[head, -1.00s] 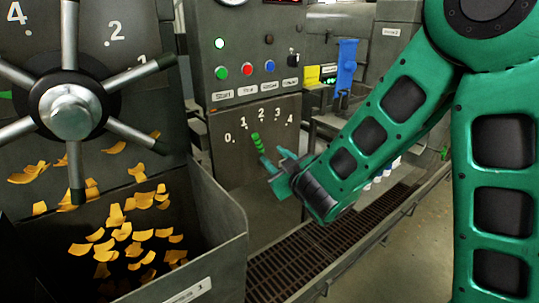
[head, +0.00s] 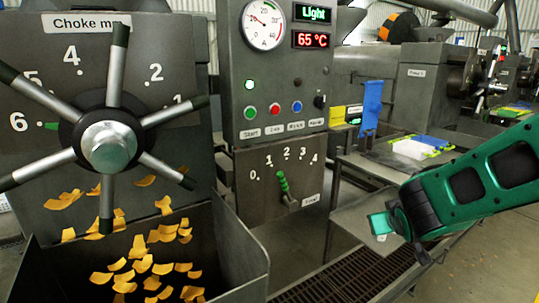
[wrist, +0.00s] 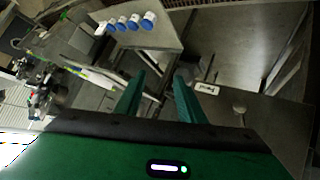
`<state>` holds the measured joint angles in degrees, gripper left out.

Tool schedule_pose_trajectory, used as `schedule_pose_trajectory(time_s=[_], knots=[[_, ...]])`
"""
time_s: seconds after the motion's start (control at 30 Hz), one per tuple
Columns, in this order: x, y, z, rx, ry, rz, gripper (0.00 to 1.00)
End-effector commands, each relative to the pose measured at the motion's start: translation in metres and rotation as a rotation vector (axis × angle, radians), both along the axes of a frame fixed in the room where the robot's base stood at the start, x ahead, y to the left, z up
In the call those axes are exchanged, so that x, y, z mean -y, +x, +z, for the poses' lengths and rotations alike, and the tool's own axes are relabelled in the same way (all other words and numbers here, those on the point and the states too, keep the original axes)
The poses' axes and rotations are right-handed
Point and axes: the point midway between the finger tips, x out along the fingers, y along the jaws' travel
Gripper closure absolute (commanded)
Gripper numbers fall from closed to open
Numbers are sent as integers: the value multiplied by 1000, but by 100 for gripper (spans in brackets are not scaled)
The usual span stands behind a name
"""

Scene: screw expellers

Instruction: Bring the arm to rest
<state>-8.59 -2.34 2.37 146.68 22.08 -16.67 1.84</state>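My green gripper (head: 380,224) is at the right of the head view, in front of a grey side shelf and apart from the control panel. In the wrist view its two green fingers (wrist: 160,95) stand apart with nothing between them. The green feed lever (head: 283,184) on the numbered panel is to the left of my gripper and apart from it; it leans up towards the 1 to 2 marks.
A spoked choke wheel (head: 110,146) stands at the left above a grey bin (head: 235,255) with orange flakes. The control panel (head: 240,105) has a gauge and lit displays. A floor grate (head: 340,280) runs below.

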Motion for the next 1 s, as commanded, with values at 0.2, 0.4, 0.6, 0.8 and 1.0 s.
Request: schedule_pose_trajectory(time_s=[0.2, 0.4, 0.6, 0.8, 1.0], knots=[[77, -86, -11, -250, 112, -250, 64], [106, -182, -18, -482, 264, -430, 64], [101, -273, -13, -687, 430, -543, 64], [87, -323, -6, -808, 532, -587, 64], [83, -333, -5, -834, 553, -592, 64]])
